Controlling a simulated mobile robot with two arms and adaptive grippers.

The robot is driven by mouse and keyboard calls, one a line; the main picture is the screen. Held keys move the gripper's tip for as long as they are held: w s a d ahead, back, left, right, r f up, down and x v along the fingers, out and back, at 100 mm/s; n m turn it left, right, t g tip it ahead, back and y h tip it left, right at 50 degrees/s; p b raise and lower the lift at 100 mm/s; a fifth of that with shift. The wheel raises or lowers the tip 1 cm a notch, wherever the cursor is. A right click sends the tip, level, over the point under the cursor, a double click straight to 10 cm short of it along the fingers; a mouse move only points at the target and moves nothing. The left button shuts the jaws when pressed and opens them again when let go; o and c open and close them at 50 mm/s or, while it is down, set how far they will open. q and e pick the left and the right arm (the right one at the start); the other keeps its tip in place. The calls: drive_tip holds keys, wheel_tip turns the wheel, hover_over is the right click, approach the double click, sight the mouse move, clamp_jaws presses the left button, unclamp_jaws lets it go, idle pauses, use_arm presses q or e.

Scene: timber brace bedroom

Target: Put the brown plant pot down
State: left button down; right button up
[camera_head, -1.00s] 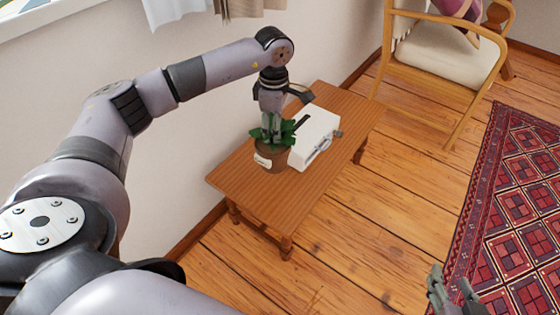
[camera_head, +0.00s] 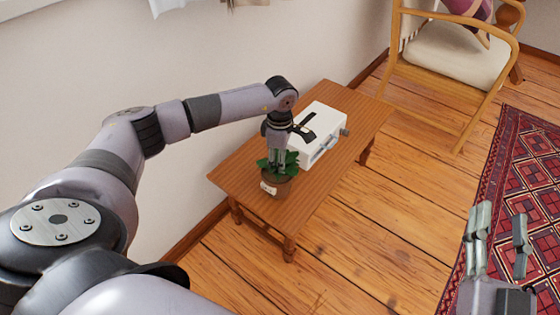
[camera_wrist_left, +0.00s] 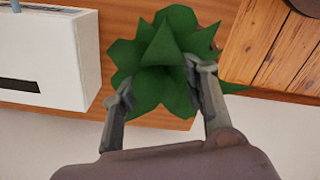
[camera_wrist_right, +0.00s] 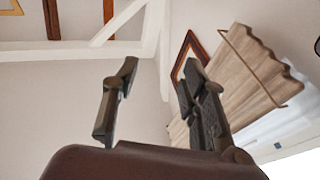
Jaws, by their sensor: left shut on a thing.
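The brown plant pot (camera_head: 276,188) with green leaves and a pale label is at the near left part of the small wooden table (camera_head: 310,190). My left gripper (camera_head: 277,165) points down into the leaves and is shut on the pot. In the left wrist view the green leaves (camera_wrist_left: 165,60) fill the space between the fingers and hide the pot. I cannot tell whether the pot's base touches the tabletop. My right gripper (camera_head: 497,245) is open and empty, over the floor and rug edge; it also shows in the right wrist view (camera_wrist_right: 155,90).
A wooden armchair (camera_head: 455,65) is at the back right. A red patterned rug (camera_head: 520,180) lies on the plank floor.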

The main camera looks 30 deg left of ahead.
drive_tip(key=shift+s+r, duration=0.15)
drive_tip(key=shift+r, duration=0.15)
use_arm(q)
drive_tip(key=shift+f, duration=0.15)
drive_tip(key=c, duration=0.9)
unclamp_jaws()
drive_tip(key=shift+f, duration=0.1)
drive_tip(key=shift+c, duration=0.2)
use_arm(e)
drive_tip(key=shift+r+t, duration=0.25)
drive_tip(key=shift+t, duration=0.05)
